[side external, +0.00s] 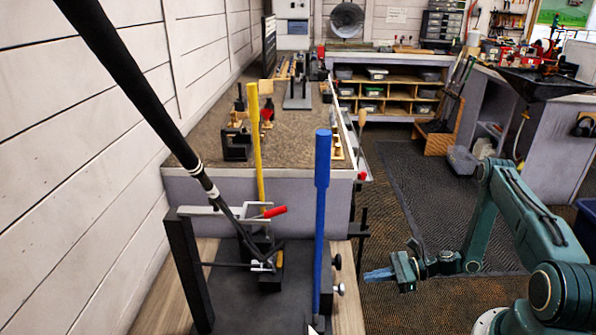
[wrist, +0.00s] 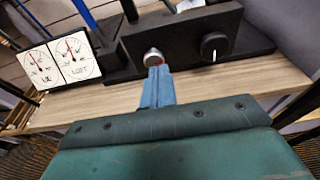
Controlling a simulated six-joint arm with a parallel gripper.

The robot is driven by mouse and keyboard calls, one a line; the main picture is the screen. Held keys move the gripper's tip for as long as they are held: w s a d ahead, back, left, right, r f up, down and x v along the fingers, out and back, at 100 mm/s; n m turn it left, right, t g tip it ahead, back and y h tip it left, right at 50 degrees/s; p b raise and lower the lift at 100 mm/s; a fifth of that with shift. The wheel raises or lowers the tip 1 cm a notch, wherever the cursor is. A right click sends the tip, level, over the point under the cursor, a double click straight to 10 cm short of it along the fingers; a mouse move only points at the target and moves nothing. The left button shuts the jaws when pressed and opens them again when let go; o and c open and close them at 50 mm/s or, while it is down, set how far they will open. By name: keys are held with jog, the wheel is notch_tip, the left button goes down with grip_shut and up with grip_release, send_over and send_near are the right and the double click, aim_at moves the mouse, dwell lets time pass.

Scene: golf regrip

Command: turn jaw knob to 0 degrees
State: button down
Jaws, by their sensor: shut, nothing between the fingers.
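Two knobs stick out from the black block (wrist: 185,38) of the fixture in the wrist view. One is a round silver knob (wrist: 153,57). I cannot tell which is the jaw knob. The side view shows a black knob (side external: 337,261) and a paler knob (side external: 340,289). My gripper (side external: 367,275) is shut and empty, right of the knobs and apart from them. Its blue fingertips (wrist: 159,70) appear just below the silver knob in the wrist view.
Two dials, lie (wrist: 40,67) and loft (wrist: 75,57), stand left of the block. A golf club (side external: 165,115) slants into the fixture beside a red-handled clamp (side external: 268,212). A blue post (side external: 321,210) and yellow post (side external: 256,150) rise there.

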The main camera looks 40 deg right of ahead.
jog(key=r+x, duration=0.1)
jog(key=x, duration=0.5)
jog(key=shift+w+a+r, duration=0.2)
jog(key=shift+a, duration=0.05)
jog(key=shift+s+f, duration=0.1)
jog(key=shift+f, duration=0.15)
dwell(1.1)
jog(key=shift+s+a+r, duration=0.1)
jog(key=shift+s+a, duration=0.5)
jog(key=shift+a, duration=0.05)
jog(key=shift+s+a, duration=0.3)
jog(key=shift+a, duration=0.05)
dwell(0.8)
jog(key=shift+r, duration=0.25)
jog(key=shift+s, duration=0.1)
dwell(0.4)
jog(key=shift+f+v, duration=0.25)
jog(key=shift+v, duration=0.7)
jog(key=shift+f+v, duration=0.2)
jog(key=shift+v, duration=0.8)
jog(key=shift+f+v, duration=0.25)
jog(key=shift+v, duration=0.7)
jog(key=shift+d, duration=0.15)
